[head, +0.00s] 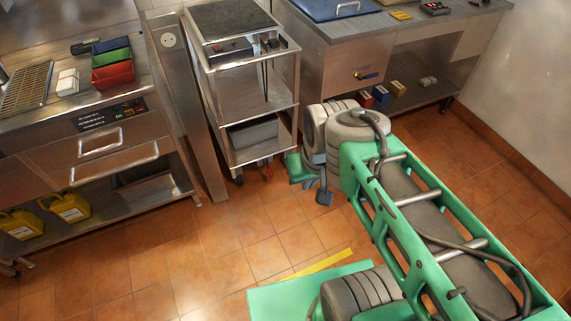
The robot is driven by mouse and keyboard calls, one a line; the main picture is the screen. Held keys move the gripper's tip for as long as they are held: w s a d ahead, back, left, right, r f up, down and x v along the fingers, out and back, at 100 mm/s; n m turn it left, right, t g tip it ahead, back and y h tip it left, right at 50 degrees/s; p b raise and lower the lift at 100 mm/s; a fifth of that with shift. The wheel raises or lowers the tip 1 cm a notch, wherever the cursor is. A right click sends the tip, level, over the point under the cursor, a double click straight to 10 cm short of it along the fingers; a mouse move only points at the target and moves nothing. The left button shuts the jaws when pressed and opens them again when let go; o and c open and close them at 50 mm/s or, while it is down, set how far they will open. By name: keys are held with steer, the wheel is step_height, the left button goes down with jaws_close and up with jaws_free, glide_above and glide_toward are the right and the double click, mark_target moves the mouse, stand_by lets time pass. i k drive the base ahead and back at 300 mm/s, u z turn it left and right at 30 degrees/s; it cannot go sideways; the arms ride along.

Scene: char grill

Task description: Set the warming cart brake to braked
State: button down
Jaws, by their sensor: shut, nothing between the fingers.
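The warming cart (223,100), a steel trolley with shelves and a dark hot plate on top, stands in the middle of the head view. A small reddish part (266,172) shows low at its front right caster, perhaps the brake pedal. It is too small to tell its position. My gripper (323,197) hangs just right of the cart's lower right corner, pointing down, shut and empty. It looks apart from the reddish part. My green and grey arm hides some floor to the right.
A steel counter (80,125) with red, green and blue bins (112,68) stands left, yellow jugs (68,208) below it. A post (183,100) stands beside the cart. Another counter (400,40) with a blue-handled valve is at right.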

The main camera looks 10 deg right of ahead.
mark_target(269, 170)
steer(key=u, duration=0.05)
steer(key=i, duration=0.75)
steer(key=u, duration=1.05)
steer(key=i, duration=0.6)
steer(key=u, duration=0.65)
